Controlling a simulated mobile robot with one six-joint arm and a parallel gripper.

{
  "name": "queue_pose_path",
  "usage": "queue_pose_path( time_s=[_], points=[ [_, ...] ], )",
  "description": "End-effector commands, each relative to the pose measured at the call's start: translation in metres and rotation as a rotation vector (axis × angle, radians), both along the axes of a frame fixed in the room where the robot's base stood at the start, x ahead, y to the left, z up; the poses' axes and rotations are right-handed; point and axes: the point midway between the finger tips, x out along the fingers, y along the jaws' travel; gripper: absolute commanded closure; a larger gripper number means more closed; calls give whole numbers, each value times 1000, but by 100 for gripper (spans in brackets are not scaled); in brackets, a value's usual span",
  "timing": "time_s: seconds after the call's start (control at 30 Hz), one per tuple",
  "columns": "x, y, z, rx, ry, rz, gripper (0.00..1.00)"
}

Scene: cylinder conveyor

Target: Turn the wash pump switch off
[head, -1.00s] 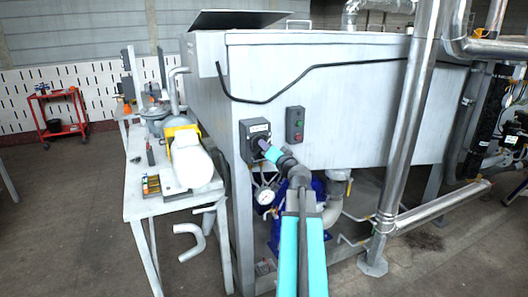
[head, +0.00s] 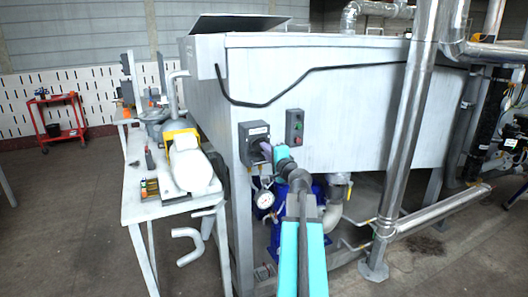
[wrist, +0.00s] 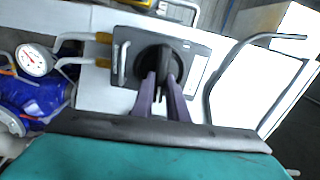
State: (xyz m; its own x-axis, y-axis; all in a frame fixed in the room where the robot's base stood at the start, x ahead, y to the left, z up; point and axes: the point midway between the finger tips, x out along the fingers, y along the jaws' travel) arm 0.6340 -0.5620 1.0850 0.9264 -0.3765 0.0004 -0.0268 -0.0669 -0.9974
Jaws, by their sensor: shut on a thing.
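The wash pump switch (head: 254,142) is a dark grey box with a white label and a black rotary knob, mounted on the front left of the large grey tank. In the wrist view the switch box (wrist: 203,62) lies sideways, with its round black knob (wrist: 158,62) near the middle. My gripper (head: 266,151) is at the switch face. In the wrist view my gripper (wrist: 161,82) has its two purple fingers shut on the knob's grip. The fingers hide part of the knob, and its exact setting is hard to read.
A small push-button box (head: 294,126) is right of the switch. A pressure gauge (head: 264,199) and blue pump (wrist: 32,100) sit below it. A workbench (head: 150,208) with a motor (head: 192,170) stands at left. A tall steel pipe (head: 408,130) rises at right.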

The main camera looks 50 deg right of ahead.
Motion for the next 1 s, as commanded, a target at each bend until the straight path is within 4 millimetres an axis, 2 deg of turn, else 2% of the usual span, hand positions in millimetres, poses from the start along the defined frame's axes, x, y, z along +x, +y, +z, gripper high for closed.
queue_pose_path(
  time_s=[0.2, 0.67, 0.7, 0.8, 1.0],
  points=[
    [3, 2, 3, 69, -33, 5, 100],
    [2, 1, 3, 86, -40, 5, 100],
    [2, 1, 3, 85, -40, 5, 82],
    [2, 1, 2, 85, -38, 4, 68],
    [1, 0, 1, 83, -36, 1, 68]
  ],
)
